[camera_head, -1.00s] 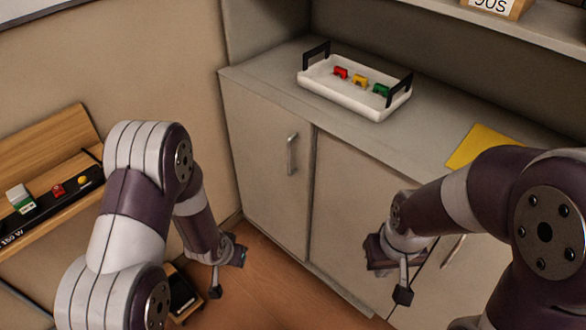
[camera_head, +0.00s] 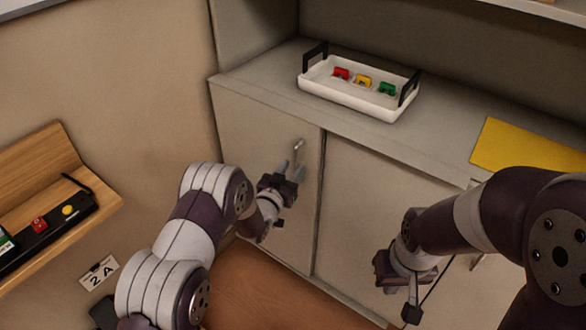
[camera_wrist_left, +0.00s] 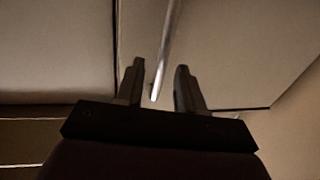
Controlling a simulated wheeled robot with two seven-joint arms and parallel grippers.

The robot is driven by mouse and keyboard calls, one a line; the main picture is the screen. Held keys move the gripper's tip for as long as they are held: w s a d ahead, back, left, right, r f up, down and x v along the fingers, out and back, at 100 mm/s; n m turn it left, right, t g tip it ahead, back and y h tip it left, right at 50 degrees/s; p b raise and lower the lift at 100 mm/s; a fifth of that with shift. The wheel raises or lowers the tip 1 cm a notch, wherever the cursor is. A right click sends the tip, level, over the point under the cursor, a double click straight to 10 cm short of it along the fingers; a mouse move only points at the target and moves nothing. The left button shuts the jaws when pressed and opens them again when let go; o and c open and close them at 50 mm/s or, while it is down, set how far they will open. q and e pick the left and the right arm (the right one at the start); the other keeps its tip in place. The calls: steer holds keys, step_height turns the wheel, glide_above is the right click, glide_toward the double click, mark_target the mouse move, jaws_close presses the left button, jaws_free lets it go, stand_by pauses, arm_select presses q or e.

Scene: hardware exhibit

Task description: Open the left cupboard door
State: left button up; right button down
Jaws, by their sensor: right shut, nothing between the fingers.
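The left cupboard door (camera_head: 248,130) is closed, flush with the pale cabinet front. Its upright metal bar handle (camera_head: 299,148) is near the door's right edge; my gripper hides the lower part. My left gripper (camera_head: 291,166) is in front of the door at the handle's lower part. In the left wrist view the gripper (camera_wrist_left: 160,80) is open, and the handle bar (camera_wrist_left: 167,48) ends between its fingertips without either finger visibly touching it. My right gripper (camera_head: 411,313) is shut and empty, low in front of the right cupboard door (camera_head: 355,205).
A white tray (camera_head: 345,98) with black handles holds red, yellow and green blocks on the countertop. A yellow sheet (camera_head: 525,147) lies at the right. A wooden shelf (camera_head: 45,165) is on the left wall. Wooden floor (camera_head: 255,285) shows below the cabinet.

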arm_select(q)
steer(key=shift+x, duration=0.8)
steer(key=shift+a, duration=0.1)
jaws_close()
arm_select(e)
steer(key=shift+f, duration=0.1)
